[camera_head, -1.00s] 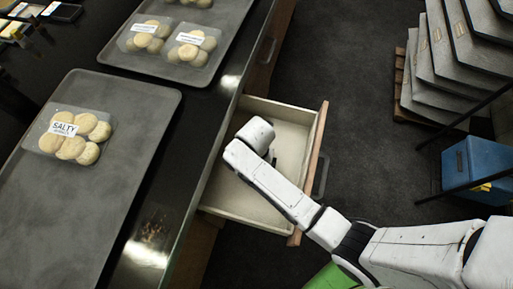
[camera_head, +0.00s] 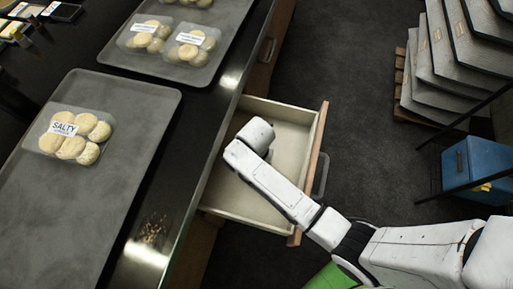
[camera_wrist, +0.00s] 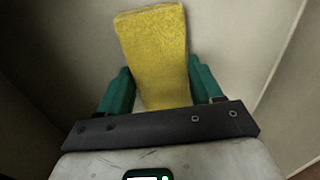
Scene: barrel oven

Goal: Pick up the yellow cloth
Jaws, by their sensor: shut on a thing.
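The yellow cloth (camera_wrist: 153,50) shows in the wrist view as an upright rectangular piece with a rough surface. My gripper (camera_wrist: 160,85) has its two green fingers on either side of the cloth's lower part and is shut on it. Pale drawer walls surround the cloth and the fingers. In the head view my arm reaches down into the open drawer (camera_head: 295,112). My gripper and the cloth are hidden there behind the arm.
The drawer's wooden front (camera_head: 312,165) and its handle stand to the right of my arm. A dark counter (camera_head: 205,130) runs along the left with grey trays (camera_head: 150,130) of packed buns. A blue bin (camera_head: 478,165) and stacked grey panels (camera_head: 440,70) stand at the right.

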